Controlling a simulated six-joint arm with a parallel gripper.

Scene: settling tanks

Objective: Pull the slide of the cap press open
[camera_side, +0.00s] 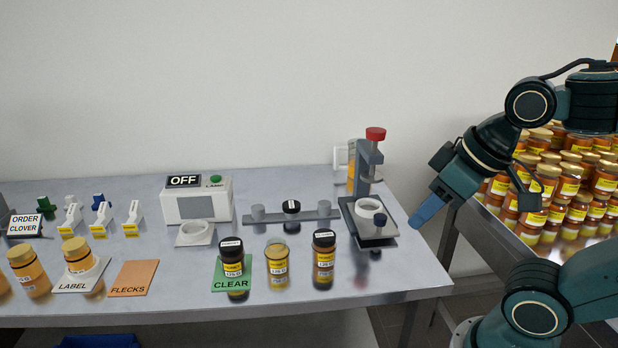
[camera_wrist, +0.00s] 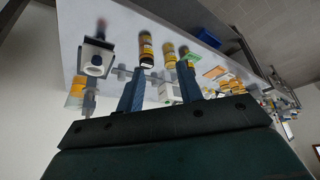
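The cap press (camera_side: 362,174) stands at the right end of the metal table, a grey column with a red knob on top. Its slide (camera_side: 345,213) lies low at the column's front and carries a white ring (camera_side: 367,207) and a dark knob (camera_side: 380,219). In the wrist view the slide (camera_wrist: 95,57) shows upside down at the upper left. My gripper (camera_side: 420,219) is right of the press, near the table's right edge, apart from the knob. In the wrist view its two blue fingers (camera_wrist: 160,66) stand apart with nothing held between them.
Dark-capped jars (camera_side: 324,260) stand left of the press near the front, one on a green CLEAR card (camera_side: 249,267). A grey bar with posts (camera_side: 325,214) lies behind them. A lamp box (camera_side: 200,201) reads OFF. Stacked honey jars (camera_side: 570,195) fill a stand at right.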

